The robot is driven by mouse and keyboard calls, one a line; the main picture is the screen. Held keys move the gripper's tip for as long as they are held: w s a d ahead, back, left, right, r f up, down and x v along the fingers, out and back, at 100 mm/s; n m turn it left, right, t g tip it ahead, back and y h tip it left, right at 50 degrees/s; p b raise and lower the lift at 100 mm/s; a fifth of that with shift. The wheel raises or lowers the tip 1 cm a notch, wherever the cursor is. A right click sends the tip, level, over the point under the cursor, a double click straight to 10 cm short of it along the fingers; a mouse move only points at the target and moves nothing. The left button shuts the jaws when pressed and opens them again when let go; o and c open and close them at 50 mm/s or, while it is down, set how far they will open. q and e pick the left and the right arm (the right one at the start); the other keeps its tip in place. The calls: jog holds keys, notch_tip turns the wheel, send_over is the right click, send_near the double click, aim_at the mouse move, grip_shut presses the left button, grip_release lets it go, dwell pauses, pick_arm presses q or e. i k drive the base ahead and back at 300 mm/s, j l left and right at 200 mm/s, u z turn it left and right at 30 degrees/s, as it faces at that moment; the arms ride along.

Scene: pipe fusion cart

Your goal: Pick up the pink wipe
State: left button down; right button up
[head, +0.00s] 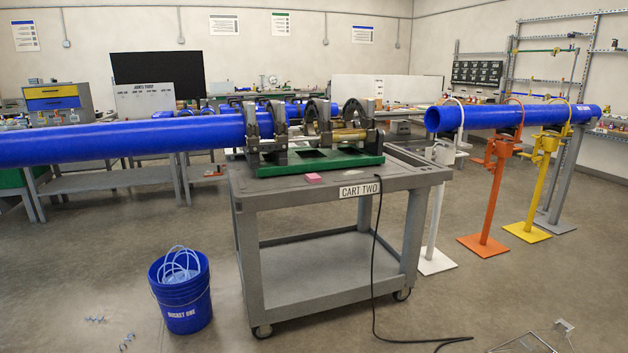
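The pink wipe (313,178) is a small flat pink block lying on the top of the grey cart (262,198). It lies near the cart's front edge, just left of the CART TWO label (360,189) and in front of the green base (318,166) of the pipe clamping machine. Nothing covers it. Neither of my grippers shows in the head view.
The clamp machine (281,133) holds a long blue pipe (120,138) reaching left beyond the cart. A blue bucket (182,301) stands on the floor left of the cart. A black cable (373,290) hangs from the cart. Stands (494,200) support another blue pipe (500,117) at right.

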aim_at(311, 178)
jog(key=l+u, duration=0.2)
jog(key=l, duration=0.4)
jog(key=i+l+u, duration=0.15)
jog(key=l, duration=0.15)
jog(key=i+l+u, duration=0.1)
jog(key=l, duration=0.25)
jog(key=i+l+u, duration=0.15)
jog(key=l, duration=0.25)
jog(key=i+l+u, duration=0.15)
jog(key=l, duration=0.2)
jog(key=i+l+u, duration=0.15)
jog(key=l, duration=0.25)
